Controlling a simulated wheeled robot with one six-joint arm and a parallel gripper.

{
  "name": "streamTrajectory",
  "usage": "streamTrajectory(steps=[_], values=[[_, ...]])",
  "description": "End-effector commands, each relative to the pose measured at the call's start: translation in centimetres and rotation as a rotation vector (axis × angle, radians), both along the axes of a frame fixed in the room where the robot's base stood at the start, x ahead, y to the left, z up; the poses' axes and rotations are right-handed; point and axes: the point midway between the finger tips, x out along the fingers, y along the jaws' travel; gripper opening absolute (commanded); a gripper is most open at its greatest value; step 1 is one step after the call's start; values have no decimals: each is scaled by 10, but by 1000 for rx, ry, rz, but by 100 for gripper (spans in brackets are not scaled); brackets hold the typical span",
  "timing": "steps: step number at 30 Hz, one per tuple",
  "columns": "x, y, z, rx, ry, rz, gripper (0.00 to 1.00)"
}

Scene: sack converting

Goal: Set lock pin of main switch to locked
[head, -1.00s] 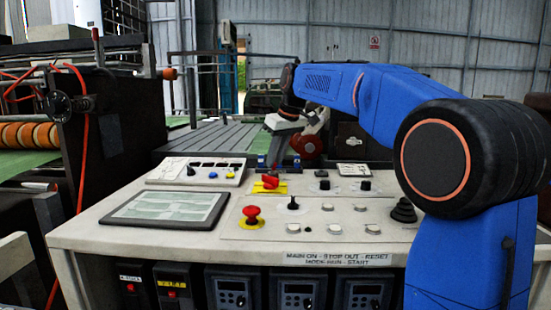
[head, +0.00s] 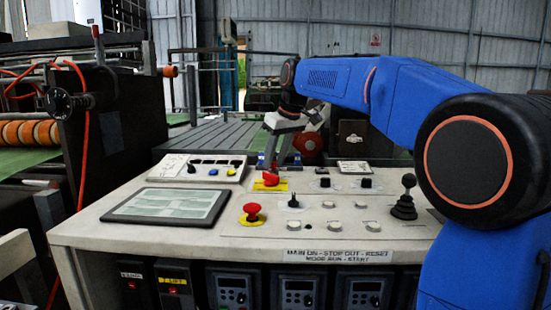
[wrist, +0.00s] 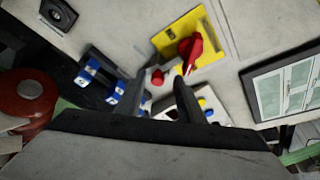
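The main switch (head: 271,180) is a red rotary handle on a yellow plate at the back of the control panel. In the wrist view its red handle (wrist: 191,50) lies across the yellow plate (wrist: 163,38). A small round red knob (wrist: 157,77) shows beside the plate; it may be the lock pin, but I cannot tell its state. My gripper (head: 279,163) points down just behind the switch. Its two dark fingers (wrist: 161,88) are apart, with the red knob between them in the picture. I see no contact, and nothing is held.
A red emergency stop (head: 252,212), a black selector (head: 293,201) and a black joystick (head: 404,205) stand up from the panel. A tablet-like screen (head: 120,215) lies at the left. Blue-and-white fittings (wrist: 88,70) stand close to my fingers in the wrist view.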

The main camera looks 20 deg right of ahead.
Motion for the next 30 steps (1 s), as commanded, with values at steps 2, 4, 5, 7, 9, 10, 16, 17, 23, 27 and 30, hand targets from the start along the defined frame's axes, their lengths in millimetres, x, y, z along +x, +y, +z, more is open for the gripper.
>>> streamTrajectory(steps=[2,4,5,7,9,10,16,17,23,27,30], values=[[0,0,0,0,-1,0,35],[0,-1,2,0,-1,0,35],[-1,-1,4,0,-2,0,35],[-2,-2,10,0,-4,-1,35],[-5,-4,18,0,-4,-1,35],[-7,-4,23,0,-4,-1,35],[-20,-11,59,0,-4,-1,35],[-22,-12,64,0,-4,-1,35],[-36,-19,101,0,-4,-1,35],[-45,-24,126,1,-3,0,35],[-51,-26,140,0,-2,0,35]])
